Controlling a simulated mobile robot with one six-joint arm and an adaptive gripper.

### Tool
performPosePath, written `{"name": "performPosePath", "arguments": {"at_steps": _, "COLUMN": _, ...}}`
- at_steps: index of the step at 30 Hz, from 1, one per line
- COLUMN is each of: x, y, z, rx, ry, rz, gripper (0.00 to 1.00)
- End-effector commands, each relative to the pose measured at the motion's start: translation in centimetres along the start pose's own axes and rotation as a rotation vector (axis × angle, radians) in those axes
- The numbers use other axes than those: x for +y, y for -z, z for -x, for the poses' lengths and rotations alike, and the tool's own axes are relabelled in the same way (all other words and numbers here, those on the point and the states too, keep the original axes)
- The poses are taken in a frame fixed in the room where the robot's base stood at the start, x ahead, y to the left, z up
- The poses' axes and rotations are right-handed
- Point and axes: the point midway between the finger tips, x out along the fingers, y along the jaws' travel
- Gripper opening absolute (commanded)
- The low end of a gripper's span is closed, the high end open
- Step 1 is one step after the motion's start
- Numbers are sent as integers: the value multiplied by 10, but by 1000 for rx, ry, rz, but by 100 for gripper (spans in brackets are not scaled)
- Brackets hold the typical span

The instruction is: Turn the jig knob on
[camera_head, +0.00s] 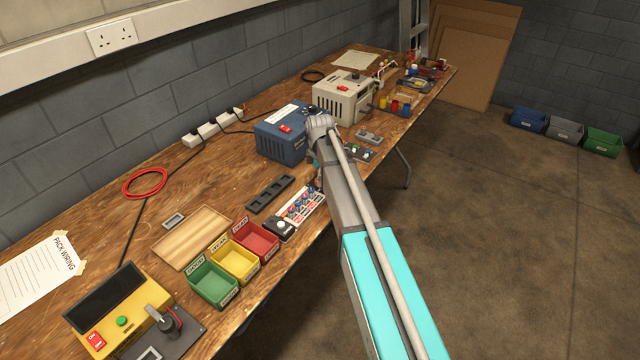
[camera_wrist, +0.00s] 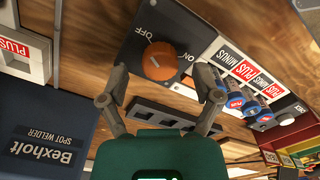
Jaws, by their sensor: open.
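The jig knob (camera_wrist: 159,61) is a round orange knob on a dark panel (camera_wrist: 133,48) marked OFF and ON. A small white mark lies near the OFF side; I cannot tell the knob's setting for sure. My gripper (camera_wrist: 162,74) is open, with one finger on each side of the knob in the wrist view. I cannot tell whether either finger touches it. The jig (camera_wrist: 240,80) beside the panel carries red and white PLUS and MINUS labels and several blue cells. In the head view the jig (camera_head: 303,204) is partly visible, while my arm hides the knob.
The blue spot welder (camera_head: 280,133) stands close behind; it fills the lower left of the wrist view (camera_wrist: 45,145). A black slotted holder (camera_head: 270,193) lies beside the jig. Red (camera_head: 262,236), yellow and green bins stand nearer.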

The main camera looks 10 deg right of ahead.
Motion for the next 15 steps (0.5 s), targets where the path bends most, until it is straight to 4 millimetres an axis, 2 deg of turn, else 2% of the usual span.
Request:
{"name": "performPosePath", "arguments": {"at_steps": 4, "x": 0, "y": 0, "z": -9, "rx": 0, "ry": 0, "rz": 0, "gripper": 82}}
{"name": "performPosePath", "arguments": {"at_steps": 15, "x": 0, "y": 0, "z": -11, "rx": 0, "ry": 0, "rz": 0, "gripper": 82}}
